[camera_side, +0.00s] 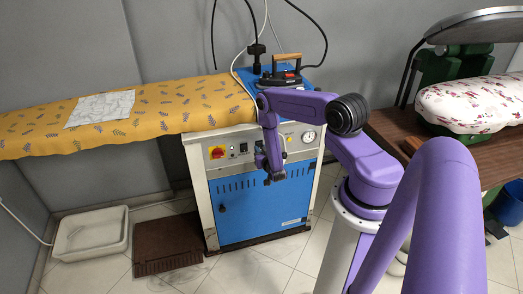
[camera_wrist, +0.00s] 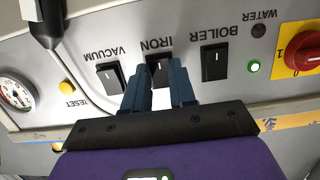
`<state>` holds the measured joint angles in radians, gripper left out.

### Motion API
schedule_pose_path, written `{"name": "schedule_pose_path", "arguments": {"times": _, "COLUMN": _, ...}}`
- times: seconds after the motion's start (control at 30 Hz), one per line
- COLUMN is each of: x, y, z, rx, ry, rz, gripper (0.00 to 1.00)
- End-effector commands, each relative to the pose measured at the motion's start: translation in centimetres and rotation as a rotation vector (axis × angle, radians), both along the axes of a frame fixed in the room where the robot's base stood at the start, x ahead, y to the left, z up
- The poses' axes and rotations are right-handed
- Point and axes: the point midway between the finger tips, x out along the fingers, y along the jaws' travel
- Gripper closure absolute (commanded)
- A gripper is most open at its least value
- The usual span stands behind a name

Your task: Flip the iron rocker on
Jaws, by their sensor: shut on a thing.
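The iron rocker (camera_wrist: 158,74) is a black switch under the word IRON in the wrist view, where the panel lettering appears upside down. It sits between the vacuum rocker (camera_wrist: 110,78) and the boiler rocker (camera_wrist: 214,63). My gripper (camera_wrist: 159,66) is at the panel, with one dark blue finger on each side of the iron rocker, closed on it. The fingers partly cover the rocker, and I cannot tell its on or off position. In the side view my purple arm reaches down in front of the cabinet's control panel (camera_side: 205,155) and hides the iron rocker.
A lit green lamp (camera_wrist: 253,66) and a red-yellow rotary switch (camera_wrist: 300,48) lie right of the rockers. A yellow reset button (camera_wrist: 67,88) and gauge (camera_wrist: 16,92) lie left. Above the panel are a yellow ironing board (camera_side: 180,98) and an iron (camera_side: 284,75).

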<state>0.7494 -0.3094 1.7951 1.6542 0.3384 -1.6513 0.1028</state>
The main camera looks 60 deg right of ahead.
Motion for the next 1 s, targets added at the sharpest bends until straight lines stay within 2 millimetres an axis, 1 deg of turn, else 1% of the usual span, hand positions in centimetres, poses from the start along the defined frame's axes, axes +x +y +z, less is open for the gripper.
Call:
{"name": "schedule_pose_path", "arguments": {"times": 0.2, "x": 0.00, "y": 0.01, "z": -0.25, "rx": -0.051, "ry": -0.051, "rz": 0.000, "gripper": 1.00}}
{"name": "schedule_pose_path", "arguments": {"times": 0.5, "x": 0.02, "y": -0.01, "z": -0.20, "rx": -0.054, "ry": -0.055, "rz": 0.000, "gripper": 1.00}}
{"name": "schedule_pose_path", "arguments": {"times": 0.53, "x": 0.02, "y": -0.01, "z": -0.20, "rx": -0.054, "ry": -0.055, "rz": 0.000, "gripper": 0.68}}
{"name": "schedule_pose_path", "arguments": {"times": 0.6, "x": 0.01, "y": -0.01, "z": -0.20, "rx": -0.054, "ry": -0.055, "rz": 0.000, "gripper": 0.49}}
{"name": "schedule_pose_path", "arguments": {"times": 0.87, "x": -0.02, "y": 0.02, "z": -0.20, "rx": -0.054, "ry": -0.054, "rz": 0.000, "gripper": 0.49}}
{"name": "schedule_pose_path", "arguments": {"times": 1.0, "x": -0.42, "y": 0.47, "z": -0.17, "rx": -0.053, "ry": -0.053, "rz": 0.000, "gripper": 0.49}}
